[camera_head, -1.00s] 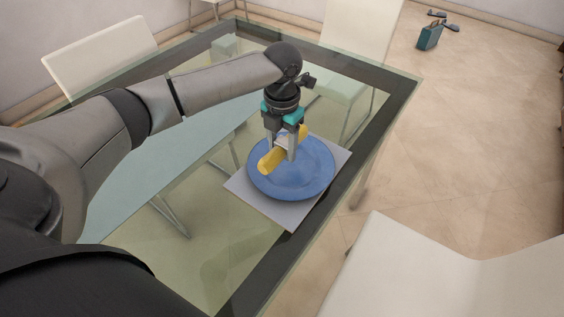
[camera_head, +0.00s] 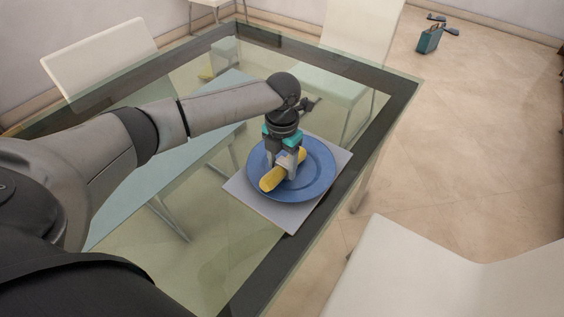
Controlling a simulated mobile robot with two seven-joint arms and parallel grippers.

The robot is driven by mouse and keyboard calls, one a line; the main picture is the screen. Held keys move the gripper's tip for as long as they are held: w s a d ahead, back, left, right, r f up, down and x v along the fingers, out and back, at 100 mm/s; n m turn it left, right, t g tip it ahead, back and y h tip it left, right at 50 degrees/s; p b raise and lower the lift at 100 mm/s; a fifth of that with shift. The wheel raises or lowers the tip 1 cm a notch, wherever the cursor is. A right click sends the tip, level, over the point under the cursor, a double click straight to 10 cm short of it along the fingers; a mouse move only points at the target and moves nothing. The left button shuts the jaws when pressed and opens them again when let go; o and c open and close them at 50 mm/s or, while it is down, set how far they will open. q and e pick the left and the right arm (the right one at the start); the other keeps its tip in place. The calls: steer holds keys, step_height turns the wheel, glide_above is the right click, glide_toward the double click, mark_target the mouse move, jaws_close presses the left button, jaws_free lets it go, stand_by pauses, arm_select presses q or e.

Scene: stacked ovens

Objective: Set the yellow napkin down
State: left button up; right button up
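The yellow napkin (camera_head: 271,181) is a rolled shape with a pale band around its middle. It lies level, low over the blue plate (camera_head: 318,180); whether it touches the plate is hard to tell. The plate rests on a grey placemat (camera_head: 289,220) near the right edge of the glass table. My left gripper (camera_head: 281,171) points down, with its fingers on either side of the napkin's middle, shut on it. The gripper body hides the napkin's far part and some of the plate. My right gripper is not in view.
The glass table has a dark border (camera_head: 384,122), and its top is clear to the left of the placemat. White chairs stand around it, one close at the lower right (camera_head: 440,275).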

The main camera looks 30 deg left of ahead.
mark_target(282, 164)
arm_select(q)
steer(key=o, duration=0.3)
steer(key=shift+o, duration=0.2)
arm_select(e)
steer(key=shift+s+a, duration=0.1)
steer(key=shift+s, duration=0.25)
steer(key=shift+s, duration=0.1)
arm_select(q)
step_height(282, 164, up, 13)
steer(key=p, duration=0.3)
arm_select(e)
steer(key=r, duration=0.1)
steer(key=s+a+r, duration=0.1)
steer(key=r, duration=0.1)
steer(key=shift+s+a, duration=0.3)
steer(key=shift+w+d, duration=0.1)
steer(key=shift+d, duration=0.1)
